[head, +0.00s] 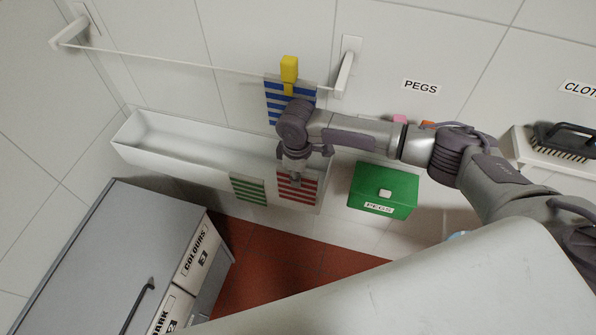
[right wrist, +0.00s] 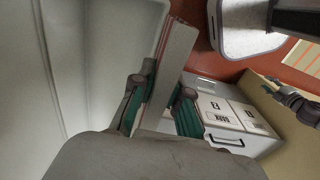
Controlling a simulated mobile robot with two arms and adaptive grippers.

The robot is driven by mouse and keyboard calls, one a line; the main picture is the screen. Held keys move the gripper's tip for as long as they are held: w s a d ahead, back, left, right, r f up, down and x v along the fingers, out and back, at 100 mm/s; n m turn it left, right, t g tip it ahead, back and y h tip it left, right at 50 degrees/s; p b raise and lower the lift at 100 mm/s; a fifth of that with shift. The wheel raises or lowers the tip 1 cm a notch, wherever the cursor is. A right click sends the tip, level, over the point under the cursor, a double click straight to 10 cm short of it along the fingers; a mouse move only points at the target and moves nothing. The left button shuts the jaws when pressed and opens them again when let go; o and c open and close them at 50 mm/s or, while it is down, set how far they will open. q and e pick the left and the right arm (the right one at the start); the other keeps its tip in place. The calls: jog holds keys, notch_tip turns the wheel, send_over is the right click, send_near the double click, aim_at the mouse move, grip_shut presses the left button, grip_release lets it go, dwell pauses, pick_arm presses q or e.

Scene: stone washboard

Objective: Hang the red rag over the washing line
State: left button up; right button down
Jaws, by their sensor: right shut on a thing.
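The red-striped rag (head: 298,190) is at the right end of the white trough's front, below the washing line (head: 200,67). My right gripper (head: 297,178) points down and is shut on the rag's upper part. In the right wrist view, a pale strip with a red edge, apparently the rag (right wrist: 172,62), stands between the fingers (right wrist: 162,103). I cannot tell whether the rag touches the trough. The line runs between two wall brackets. A dark gripper, apparently my left one (right wrist: 290,98), shows at the right wrist view's edge; its jaws are unclear.
A blue-striped rag (head: 275,103) hangs at the line's right end under a yellow peg (head: 289,70). A green-striped rag (head: 249,189) hangs on the trough (head: 150,155) front. A green pegs box (head: 365,185) is to the right. A grey cabinet (head: 110,240) stands lower left.

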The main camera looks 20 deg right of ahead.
jog(key=s+a+p, duration=0.4)
jog(key=s+p, duration=0.1)
jog(key=s, duration=0.1)
dwell(0.5)
jog(key=shift+r, duration=0.1)
